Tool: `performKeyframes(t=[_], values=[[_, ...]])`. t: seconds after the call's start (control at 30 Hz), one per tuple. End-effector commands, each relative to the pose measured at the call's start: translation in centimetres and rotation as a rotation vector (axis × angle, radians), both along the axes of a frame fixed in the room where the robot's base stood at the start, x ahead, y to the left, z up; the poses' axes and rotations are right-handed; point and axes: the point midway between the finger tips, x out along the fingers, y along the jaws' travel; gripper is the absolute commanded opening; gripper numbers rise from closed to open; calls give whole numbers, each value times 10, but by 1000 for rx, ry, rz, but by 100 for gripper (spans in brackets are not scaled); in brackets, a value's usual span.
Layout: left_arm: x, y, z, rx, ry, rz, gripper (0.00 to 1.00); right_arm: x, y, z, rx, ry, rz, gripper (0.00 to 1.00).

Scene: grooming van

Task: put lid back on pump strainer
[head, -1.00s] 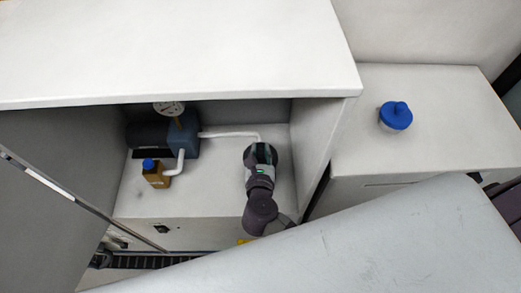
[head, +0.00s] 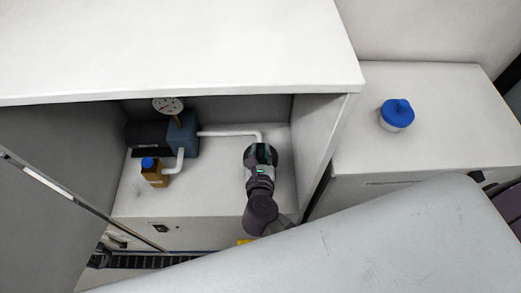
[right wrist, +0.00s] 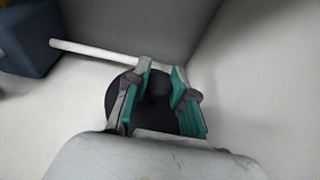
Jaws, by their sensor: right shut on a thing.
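My right gripper (head: 261,152) is inside the open cabinet, near its right wall, at the end of a white pipe. In the right wrist view its green-padded fingers (right wrist: 162,88) are shut on the raised knob of a round black lid (right wrist: 115,98). The lid's disc shows around and below the fingers. What lies directly under the lid is hidden, so I cannot tell whether it is seated. The pump (head: 182,135), a blue-grey block with a dark motor, stands at the cabinet's left. No strainer body shows clearly. My left gripper is not in view.
A gauge (head: 168,106) rises above the pump. A small amber bottle with a blue cap (head: 152,172) stands in front of it. A blue-lidded jar (head: 397,115) stands on the right counter (head: 440,145). A pale grey padded surface (head: 350,240) crosses the foreground. The cabinet floor's middle is clear.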

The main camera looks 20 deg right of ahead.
Motion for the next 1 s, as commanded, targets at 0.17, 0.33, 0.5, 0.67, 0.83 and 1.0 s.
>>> performKeyframes(t=[0.17, 0.33, 0.5, 0.67, 0.83, 1.0], values=[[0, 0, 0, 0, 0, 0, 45, 0, 0, 0, 0, 0, 0, 0], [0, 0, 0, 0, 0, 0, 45, 0, 0, 0, 0, -1, 0, 0], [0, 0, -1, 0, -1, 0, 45, 0, 0, -1, 0, -1, 0, 0], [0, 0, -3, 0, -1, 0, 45, 0, 0, -3, 0, -1, 0, 0], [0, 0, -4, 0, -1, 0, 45, 0, 0, -5, 0, 0, 0, 0], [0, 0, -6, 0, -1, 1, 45, 0, 0, -7, 0, 0, 0, 0]])
